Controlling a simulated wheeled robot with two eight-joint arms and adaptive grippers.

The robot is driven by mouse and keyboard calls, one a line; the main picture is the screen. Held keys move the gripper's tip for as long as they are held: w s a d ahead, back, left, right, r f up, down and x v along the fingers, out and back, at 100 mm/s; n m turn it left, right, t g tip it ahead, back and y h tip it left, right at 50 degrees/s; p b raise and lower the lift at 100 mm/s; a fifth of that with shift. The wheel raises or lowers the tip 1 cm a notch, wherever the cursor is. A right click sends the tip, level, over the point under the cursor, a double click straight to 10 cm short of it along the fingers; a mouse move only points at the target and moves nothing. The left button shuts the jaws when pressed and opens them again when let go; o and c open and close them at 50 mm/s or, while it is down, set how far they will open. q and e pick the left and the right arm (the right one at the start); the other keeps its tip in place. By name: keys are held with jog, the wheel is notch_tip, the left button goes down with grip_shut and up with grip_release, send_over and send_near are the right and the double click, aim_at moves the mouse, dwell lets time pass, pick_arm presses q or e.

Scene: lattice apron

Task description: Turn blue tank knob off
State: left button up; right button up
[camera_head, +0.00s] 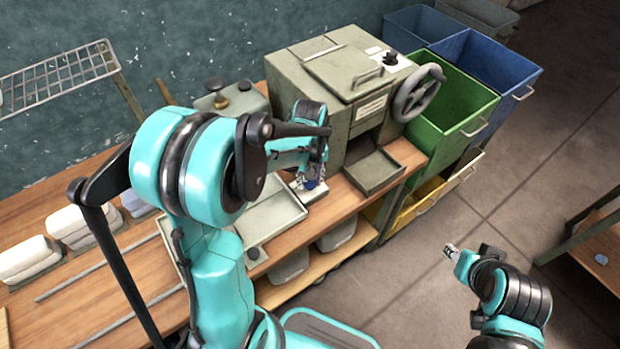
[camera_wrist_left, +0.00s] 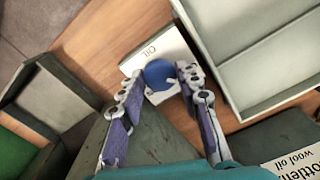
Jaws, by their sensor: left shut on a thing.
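In the head view my left gripper (camera_head: 312,187) reaches down at the bench front, beside the grey-green machine; the knob is mostly hidden there by the gripper and arm. My right gripper (camera_head: 449,250) is over the floor, away from the bench, too small to judge.
The grey-green machine (camera_head: 318,75) with a handwheel (camera_head: 418,92) stands behind my left gripper. A shallow tray (camera_head: 265,222) lies to its left. Green (camera_head: 450,105) and blue (camera_head: 500,70) bins stand at the right. Floor (camera_head: 400,290) in front of the bench is open.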

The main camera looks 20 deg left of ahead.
aim_at(310, 182)
dwell(0.3)
pick_arm(q)
jog(key=o, duration=1.2)
jog(key=shift+c, duration=0.2)
notch_tip(310, 182, up, 12)
jog(key=s+d+m+t, duration=0.5)
jog(key=s+m+t, duration=0.2)
jog(key=s, duration=0.5)
jog(key=shift+f, duration=0.25)
